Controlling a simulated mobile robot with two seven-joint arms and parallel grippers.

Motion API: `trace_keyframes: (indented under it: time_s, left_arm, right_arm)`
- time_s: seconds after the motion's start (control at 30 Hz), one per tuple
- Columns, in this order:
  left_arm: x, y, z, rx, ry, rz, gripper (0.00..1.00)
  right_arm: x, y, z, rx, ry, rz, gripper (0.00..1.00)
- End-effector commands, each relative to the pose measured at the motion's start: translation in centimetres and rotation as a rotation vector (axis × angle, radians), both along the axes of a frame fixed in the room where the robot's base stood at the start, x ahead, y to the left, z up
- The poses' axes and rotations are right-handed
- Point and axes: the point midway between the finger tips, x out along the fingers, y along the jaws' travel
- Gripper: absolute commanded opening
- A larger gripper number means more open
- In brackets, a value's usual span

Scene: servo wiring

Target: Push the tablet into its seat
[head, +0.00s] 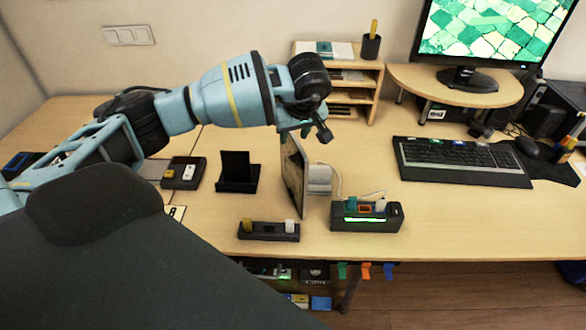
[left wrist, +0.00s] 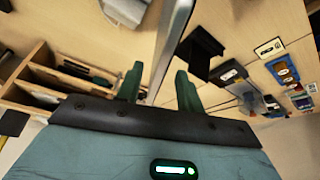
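The tablet (head: 293,175) stands nearly upright on the desk, seen almost edge-on in the head view. A light grey stand or dock (head: 319,180) is directly to its right; I cannot tell whether they touch. My left gripper (head: 306,132) is at the tablet's top edge. In the left wrist view the two green fingers (left wrist: 160,88) are apart, with the tablet's pale edge (left wrist: 172,35) running between them and a gap visible on each side. The tablet's lower edge is partly hidden. My right gripper is not in view.
A black stand (head: 237,175) is left of the tablet. A dark holder with plugs (head: 268,231) and a power strip (head: 366,216) lie in front. A wooden shelf (head: 376,85) stands behind. A keyboard (head: 462,162) and monitor are at right. Desk between strip and keyboard is clear.

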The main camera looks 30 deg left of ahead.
Motion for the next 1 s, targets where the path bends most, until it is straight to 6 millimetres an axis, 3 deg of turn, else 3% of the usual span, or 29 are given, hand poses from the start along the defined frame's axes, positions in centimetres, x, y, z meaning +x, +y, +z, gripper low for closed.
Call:
trace_keyframes:
  time_s: [0.43,1.0]
  left_arm:
    - [1.2,1.6,-4.3,0.000,0.002,0.001,0.37]
    - [1.3,1.7,-4.7,0.001,-0.001,0.000,0.37]
  right_arm:
    - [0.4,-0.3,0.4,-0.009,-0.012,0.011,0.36]
    - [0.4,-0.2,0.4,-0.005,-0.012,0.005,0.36]
